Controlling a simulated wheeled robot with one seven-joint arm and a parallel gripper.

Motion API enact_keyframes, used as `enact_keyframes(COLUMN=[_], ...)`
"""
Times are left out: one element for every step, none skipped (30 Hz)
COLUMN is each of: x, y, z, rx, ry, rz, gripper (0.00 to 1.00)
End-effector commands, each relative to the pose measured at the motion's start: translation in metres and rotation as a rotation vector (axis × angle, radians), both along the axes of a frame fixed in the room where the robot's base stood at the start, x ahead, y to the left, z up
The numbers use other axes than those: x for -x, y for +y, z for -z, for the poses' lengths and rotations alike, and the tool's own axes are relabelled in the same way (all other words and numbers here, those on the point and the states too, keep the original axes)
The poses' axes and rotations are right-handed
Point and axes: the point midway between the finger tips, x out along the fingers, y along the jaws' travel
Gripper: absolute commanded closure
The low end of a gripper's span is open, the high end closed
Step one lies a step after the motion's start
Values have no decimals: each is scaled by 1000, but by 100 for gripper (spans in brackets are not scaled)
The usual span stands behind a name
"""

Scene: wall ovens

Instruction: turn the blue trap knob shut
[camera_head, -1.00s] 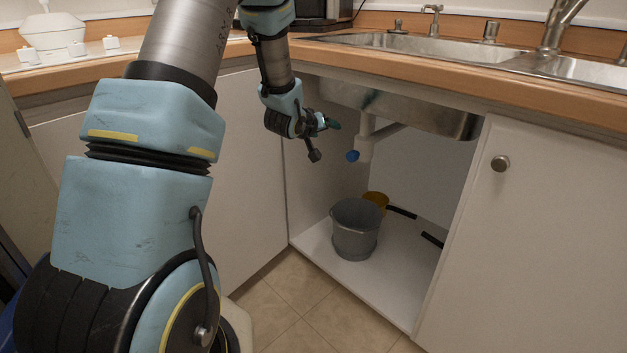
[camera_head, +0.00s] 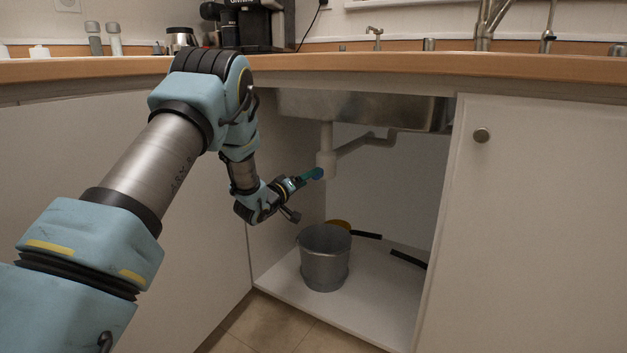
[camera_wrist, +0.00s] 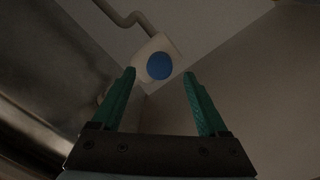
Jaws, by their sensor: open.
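The blue trap knob (camera_head: 317,173) is on the white drain trap (camera_head: 326,158) under the sink. In the wrist view the knob (camera_wrist: 159,66) lies ahead, centred between and just beyond my fingertips. The white trap body (camera_wrist: 150,47) shows behind it. My gripper (camera_head: 305,176) reaches into the open cabinet from the left, its tips close to the knob in the head view. In the wrist view its two green fingers (camera_wrist: 160,72) are spread apart with nothing between them. Whether a fingertip touches the knob, I cannot tell.
A grey bucket (camera_head: 325,258) stands on the cabinet floor (camera_head: 372,297) below the trap. The steel sink basin (camera_head: 365,108) hangs above. A closed cabinet door (camera_head: 530,220) is on the right.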

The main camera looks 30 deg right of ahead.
Motion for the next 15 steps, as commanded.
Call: enact_keyframes(x=[-4, -6, -9, -11, -13, -15, -17, -18, -20, -20, -21, -21, -22, -22, -22], y=[-9, -14, -19, -23, -27, -31, -33, -35, -38, -40, -41, -42, -42, -43, -43], z=[3, 3, 2, 2, 2, 2, 2, 2, 2, 1, 1, 1, 1, 0, 0], rx=[-1, -1, -1, 0, 0, -1, -1, -1, -1, -2, -2, -2, -2, -2, -1], ry=[-3, -3, -2, -2, -2, -2, -2, -1, -1, 0, 0, 0, 0, 0, -1], rz=[2, 2, 1, 1, 1, 0, 0, -1, -1, -1, -1, -1, -1, -1, -2], gripper=[23, 23, 23, 23, 23, 23, 23, 23, 23, 23, 23, 23, 23, 23, 23])
